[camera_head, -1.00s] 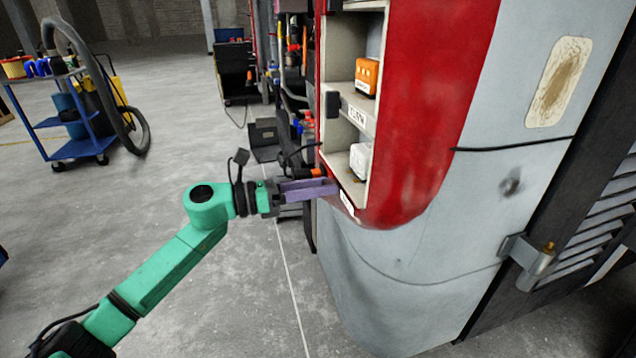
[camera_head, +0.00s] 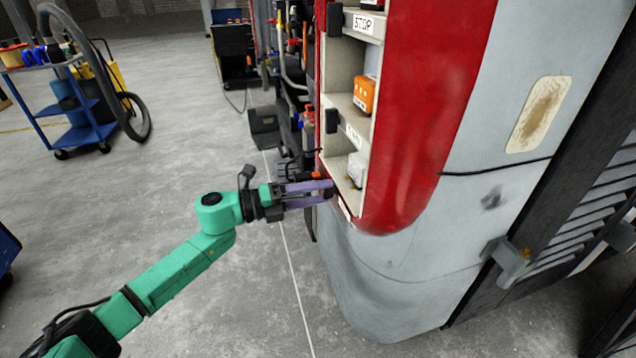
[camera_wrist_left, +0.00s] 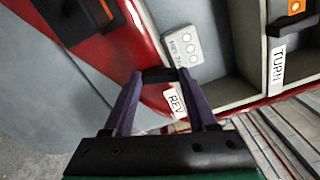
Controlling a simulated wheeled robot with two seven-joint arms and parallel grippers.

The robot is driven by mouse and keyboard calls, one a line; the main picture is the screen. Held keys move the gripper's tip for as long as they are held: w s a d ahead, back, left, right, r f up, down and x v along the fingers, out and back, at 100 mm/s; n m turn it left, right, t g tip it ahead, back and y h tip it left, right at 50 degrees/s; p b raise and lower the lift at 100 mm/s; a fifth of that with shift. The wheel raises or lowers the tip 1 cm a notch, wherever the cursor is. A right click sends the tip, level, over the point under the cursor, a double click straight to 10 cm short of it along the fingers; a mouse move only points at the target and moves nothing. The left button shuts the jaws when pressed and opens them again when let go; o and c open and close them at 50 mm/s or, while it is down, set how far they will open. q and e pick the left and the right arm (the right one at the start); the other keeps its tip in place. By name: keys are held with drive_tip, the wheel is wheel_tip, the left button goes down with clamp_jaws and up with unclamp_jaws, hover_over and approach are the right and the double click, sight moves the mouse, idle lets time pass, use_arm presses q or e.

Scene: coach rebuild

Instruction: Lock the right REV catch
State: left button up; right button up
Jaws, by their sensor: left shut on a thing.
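The right REV catch (camera_wrist_left: 160,75) is a black piece at the edge of the lowest compartment, above the REV label (camera_wrist_left: 175,104) in the left wrist view. My left gripper (camera_wrist_left: 160,80) has its purple fingers on either side of the catch and is shut on it. In the head view the left gripper (camera_head: 331,190) is at the lip of the red panel, and it hides the catch. A white lamp unit (camera_head: 357,169) sits in the REV compartment; it also shows in the left wrist view (camera_wrist_left: 183,46). My right gripper is not in view.
Above are the TURN compartment with an orange unit (camera_head: 364,94) and the STOP compartment (camera_head: 363,23). Another black catch (camera_head: 332,120) is at the TURN edge. A blue cart (camera_head: 82,135) with a hose stands at the far left. Open floor lies left of the coach.

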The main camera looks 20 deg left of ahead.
use_arm(q)
drive_tip(key=shift+n+p, duration=1.35)
drive_tip(key=shift+n, duration=0.45)
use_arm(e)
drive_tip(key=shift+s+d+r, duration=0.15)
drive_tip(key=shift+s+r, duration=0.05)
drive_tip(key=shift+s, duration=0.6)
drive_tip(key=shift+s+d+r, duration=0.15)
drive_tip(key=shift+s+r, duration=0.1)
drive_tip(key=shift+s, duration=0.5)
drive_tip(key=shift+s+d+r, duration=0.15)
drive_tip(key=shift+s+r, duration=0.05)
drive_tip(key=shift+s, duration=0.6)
use_arm(q)
drive_tip(key=o, duration=1.4)
drive_tip(key=shift+c, duration=0.2)
drive_tip(key=v, duration=1.4)
drive_tip(key=shift+a+b, duration=0.3)
drive_tip(key=shift+b, duration=0.05)
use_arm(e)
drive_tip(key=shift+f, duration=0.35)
